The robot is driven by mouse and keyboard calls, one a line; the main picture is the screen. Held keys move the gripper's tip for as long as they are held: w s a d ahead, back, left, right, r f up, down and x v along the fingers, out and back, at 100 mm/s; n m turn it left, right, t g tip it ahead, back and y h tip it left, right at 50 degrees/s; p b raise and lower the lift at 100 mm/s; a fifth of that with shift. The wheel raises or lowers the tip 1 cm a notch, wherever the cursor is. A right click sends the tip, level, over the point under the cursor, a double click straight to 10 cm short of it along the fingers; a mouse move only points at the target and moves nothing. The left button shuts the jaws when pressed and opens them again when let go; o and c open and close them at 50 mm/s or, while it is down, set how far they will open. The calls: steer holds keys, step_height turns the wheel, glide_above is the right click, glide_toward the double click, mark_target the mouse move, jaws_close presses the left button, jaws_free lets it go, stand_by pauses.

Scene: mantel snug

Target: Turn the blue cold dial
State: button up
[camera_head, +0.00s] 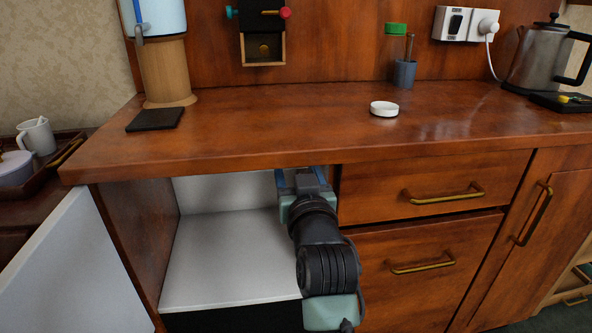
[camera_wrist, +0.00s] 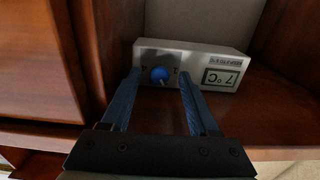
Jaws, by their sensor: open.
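The blue cold dial (camera_wrist: 160,74) is a small round knob on the front of a pale control box (camera_wrist: 190,62). The box also has a small display (camera_wrist: 222,78) reading 7 °C, upside down in the wrist view. My gripper (camera_wrist: 159,76) is open, with its two blue fingers to the left and right of the dial. I cannot tell whether either finger touches it. In the head view my gripper (camera_head: 303,182) reaches into the top right of an open white-lined compartment (camera_head: 225,255) under the counter. The dial and box are hidden there.
An open white door (camera_head: 70,270) stands left of the compartment. The wooden countertop (camera_head: 270,125) overhangs just above my gripper. Drawers with brass handles (camera_head: 445,193) are close on the right. A dark mat (camera_head: 155,119) and a white lid (camera_head: 384,108) lie on the counter.

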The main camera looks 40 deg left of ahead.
steer(key=shift+w+a, duration=0.1)
steer(key=shift+w, duration=0.05)
steer(key=shift+c, duration=0.3)
jaws_close()
steer(key=shift+r+m+p, duration=0.1)
steer(key=shift+m+p, duration=0.2)
steer(key=shift+p, duration=0.05)
steer(key=m+p, duration=0.9)
steer(key=m, duration=0.2)
steer(key=shift+m, duration=0.3)
